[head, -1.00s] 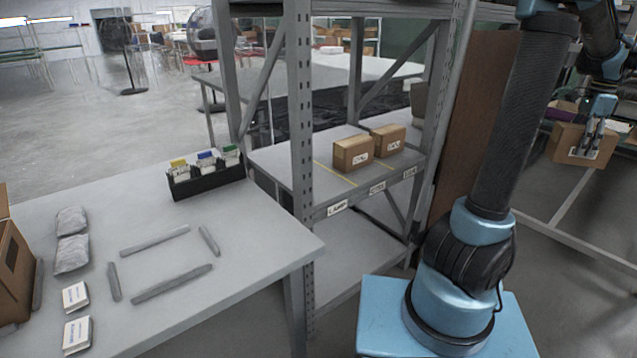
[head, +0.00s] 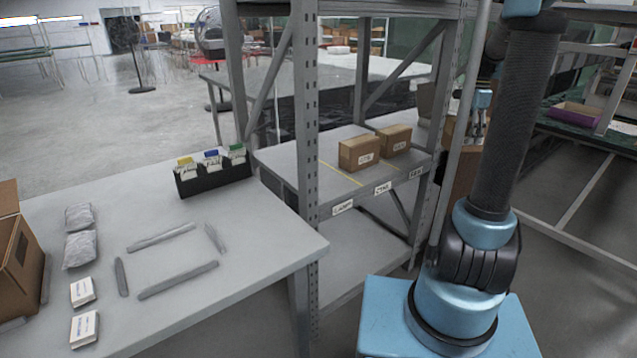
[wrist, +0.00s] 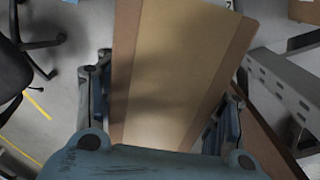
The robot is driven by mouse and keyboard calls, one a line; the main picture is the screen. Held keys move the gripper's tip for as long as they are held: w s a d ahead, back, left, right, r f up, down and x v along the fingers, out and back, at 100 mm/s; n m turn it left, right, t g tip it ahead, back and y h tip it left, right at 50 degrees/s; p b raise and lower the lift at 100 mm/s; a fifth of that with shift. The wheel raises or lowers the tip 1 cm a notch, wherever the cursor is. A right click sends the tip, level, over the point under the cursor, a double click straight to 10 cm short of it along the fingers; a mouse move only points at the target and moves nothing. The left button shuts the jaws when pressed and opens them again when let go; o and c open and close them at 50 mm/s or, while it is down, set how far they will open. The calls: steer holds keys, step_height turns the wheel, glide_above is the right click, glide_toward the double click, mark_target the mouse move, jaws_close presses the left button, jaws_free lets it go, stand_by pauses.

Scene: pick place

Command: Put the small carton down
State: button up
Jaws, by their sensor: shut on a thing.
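The small carton (wrist: 180,70) is a plain brown box. In the wrist view it fills the space between the two fingers of my gripper (wrist: 165,95), which is shut on it. In the head view my gripper (head: 482,108) is up behind the shelf's right post, beside my arm column. The carton there is largely hidden by the post and my arm. It is held apart from the shelf board (head: 290,166).
Two brown labelled boxes, a nearer one (head: 359,153) and a farther one (head: 394,139), stand on the shelf's middle board. Yellow lines divide it, and its left section is bare. A grey post (head: 305,130) rises at the front. A table (head: 255,232) is at left with a black card holder (head: 212,178).

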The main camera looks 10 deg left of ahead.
steer(key=s+a+f+n, duration=0.1)
steer(key=a+n, duration=0.1)
steer(key=a, duration=0.9)
steer(key=s+a+f+n, duration=0.1)
steer(key=s+a, duration=0.1)
steer(key=a, duration=0.9)
steer(key=s+a+f+n, duration=0.1)
steer(key=s+a+n, duration=0.1)
steer(key=s+a, duration=0.6)
steer(key=s+a+f+n, duration=0.2)
steer(key=s+a, duration=0.2)
steer(key=a, duration=0.8)
steer(key=w+a+r, duration=0.3)
steer(key=a, duration=0.4)
steer(key=f, duration=0.9)
steer(key=shift+a+f, duration=0.25)
steer(key=shift+f, duration=0.1)
steer(key=o, duration=1.5)
steer(key=shift+f, duration=0.1)
